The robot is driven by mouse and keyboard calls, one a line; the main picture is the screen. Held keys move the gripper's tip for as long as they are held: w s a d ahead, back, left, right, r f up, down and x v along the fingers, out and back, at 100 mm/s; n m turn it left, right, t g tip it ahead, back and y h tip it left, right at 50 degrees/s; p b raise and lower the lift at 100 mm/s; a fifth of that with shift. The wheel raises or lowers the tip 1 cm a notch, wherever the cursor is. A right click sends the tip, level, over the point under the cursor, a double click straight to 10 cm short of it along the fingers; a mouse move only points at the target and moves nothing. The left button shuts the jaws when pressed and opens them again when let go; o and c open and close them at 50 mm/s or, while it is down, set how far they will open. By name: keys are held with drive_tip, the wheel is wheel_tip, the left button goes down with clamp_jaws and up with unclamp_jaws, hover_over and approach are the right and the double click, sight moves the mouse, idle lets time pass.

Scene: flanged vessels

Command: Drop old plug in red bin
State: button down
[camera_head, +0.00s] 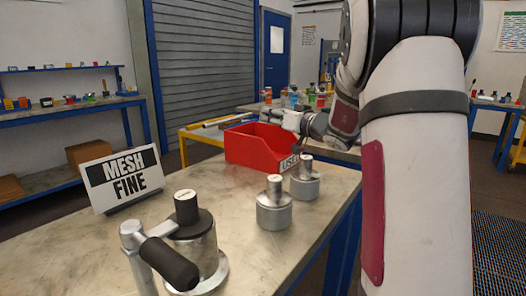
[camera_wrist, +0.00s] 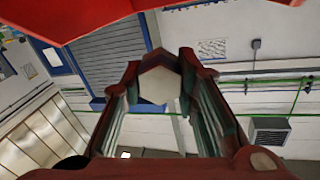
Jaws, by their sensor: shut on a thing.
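The red bin (camera_head: 250,150) stands at the far side of the near table, with a "USED" label on its front. My gripper (camera_head: 272,115) reaches in from the right, pointing left, at about the height of the bin's top rim; I cannot tell whether it is over the opening. In the wrist view my gripper (camera_wrist: 160,105) is shut on the old plug (camera_wrist: 154,86), which shows a pale, six-sided face between the fingers. Red bin wall (camera_wrist: 80,15) fills the top left of the wrist view. The bin's inside is mostly hidden.
Three metal vessels stand on the near table: a dark-topped one with a black-handled lever (camera_head: 195,240), a middle one (camera_head: 274,208) and a right one (camera_head: 304,182). A "MESH FINE" sign (camera_head: 122,178) stands at left. Free tabletop lies between sign and bin.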

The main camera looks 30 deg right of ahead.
drive_tip(key=shift+f, duration=1.85)
drive_tip(key=c, duration=1.2)
unclamp_jaws()
drive_tip(key=shift+r, duration=0.1)
wheel_tip(320, 180, up, 10)
drive_tip(key=shift+d+f, duration=0.1)
